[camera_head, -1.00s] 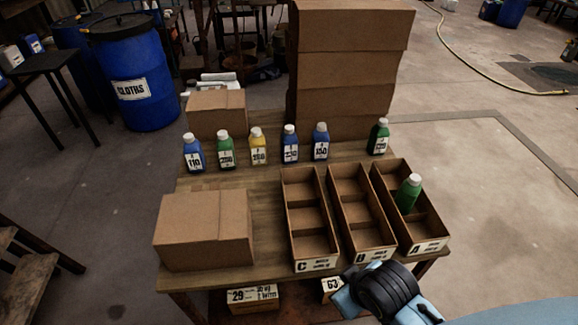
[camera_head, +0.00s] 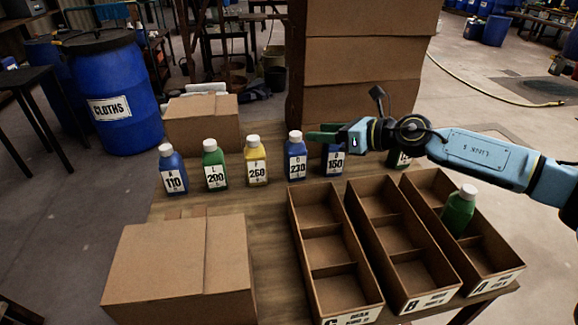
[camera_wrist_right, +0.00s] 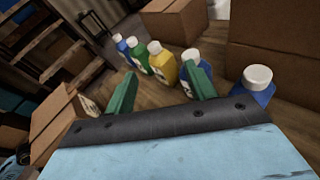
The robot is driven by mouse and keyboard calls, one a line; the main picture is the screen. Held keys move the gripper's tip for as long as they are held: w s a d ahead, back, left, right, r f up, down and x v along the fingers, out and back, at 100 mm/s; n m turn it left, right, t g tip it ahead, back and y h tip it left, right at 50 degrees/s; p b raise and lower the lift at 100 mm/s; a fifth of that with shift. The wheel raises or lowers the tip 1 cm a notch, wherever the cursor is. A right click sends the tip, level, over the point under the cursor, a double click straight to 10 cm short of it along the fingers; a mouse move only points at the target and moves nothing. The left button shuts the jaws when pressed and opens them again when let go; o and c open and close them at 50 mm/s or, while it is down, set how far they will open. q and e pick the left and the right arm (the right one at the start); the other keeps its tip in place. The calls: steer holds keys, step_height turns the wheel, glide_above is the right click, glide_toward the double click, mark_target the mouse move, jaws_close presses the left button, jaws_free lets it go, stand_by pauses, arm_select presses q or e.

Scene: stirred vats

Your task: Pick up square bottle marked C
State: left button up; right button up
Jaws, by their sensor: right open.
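A row of square bottles with white caps stands on the table. They are a blue bottle 110 (camera_head: 173,172), a green bottle (camera_head: 214,168), a yellow bottle 260 (camera_head: 256,163), a blue bottle 230 (camera_head: 295,160) and a blue bottle 150 (camera_head: 334,163). Their small letters are too blurred for me to tell which is C. My right gripper (camera_head: 322,133) is open and empty at cap height, in front of bottle 150 and beside bottle 230. In the right wrist view its fingers (camera_wrist_right: 164,74) frame the yellow bottle (camera_wrist_right: 162,65), with bottle 230 (camera_wrist_right: 190,56) behind one finger. My left gripper is out of view.
Three divided boxes stand at the front right; the right one (camera_head: 424,212) holds a green bottle (camera_head: 459,212). Cardboard boxes stand front left (camera_head: 180,265), back left (camera_head: 203,125) and tall behind (camera_head: 355,70).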

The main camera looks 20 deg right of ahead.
mark_target(298, 134)
steer(key=d+f+n+g+h, duration=0.1)
steer(key=d+n, duration=0.1)
steer(key=d, duration=0.2)
steer(key=x, duration=0.4)
steer(key=b+x, duration=0.1)
steer(key=x, duration=0.3)
steer(key=shift+w+d, duration=0.15)
steer(key=shift+w, duration=0.15)
steer(key=shift+d+b+x, duration=0.2)
steer(key=shift+b+x, duration=0.45)
steer(key=shift+x, duration=0.65)
steer(key=shift+d+b+x, duration=0.15)
steer(key=shift+b+x, duration=0.45)
steer(key=shift+x, duration=0.7)
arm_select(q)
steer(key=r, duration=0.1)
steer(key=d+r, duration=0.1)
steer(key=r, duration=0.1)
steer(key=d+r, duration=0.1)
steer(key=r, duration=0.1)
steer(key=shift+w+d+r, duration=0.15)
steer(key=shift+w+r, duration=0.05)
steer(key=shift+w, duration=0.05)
arm_select(e)
steer(key=shift+w+f, duration=0.15)
steer(key=shift+f, duration=0.05)
jaws_close()
